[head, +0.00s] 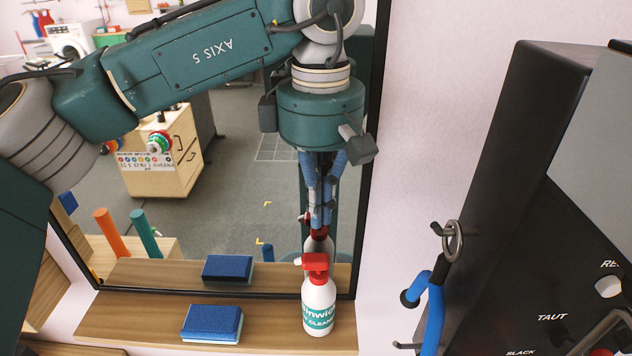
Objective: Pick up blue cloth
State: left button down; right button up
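A flat blue pad (212,322) with a paler lower layer lies on the wooden shelf (120,318) at the bottom. It is the nearest match to the blue cloth, though it looks more like a sponge. Its reflection shows in the mirror just behind. My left gripper (317,216) points down to the right of the pad and higher in the picture, apart from it. Its fingers look close together, seen nearly edge-on, so whether they are shut is unclear. Nothing is visibly held. My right gripper is not in view.
A white spray bottle (318,304) with a red head stands on the shelf below my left gripper, right of the pad. The dark-framed mirror (230,225) rises behind the shelf.

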aim_at(219, 324)
jog(key=k, duration=1.5)
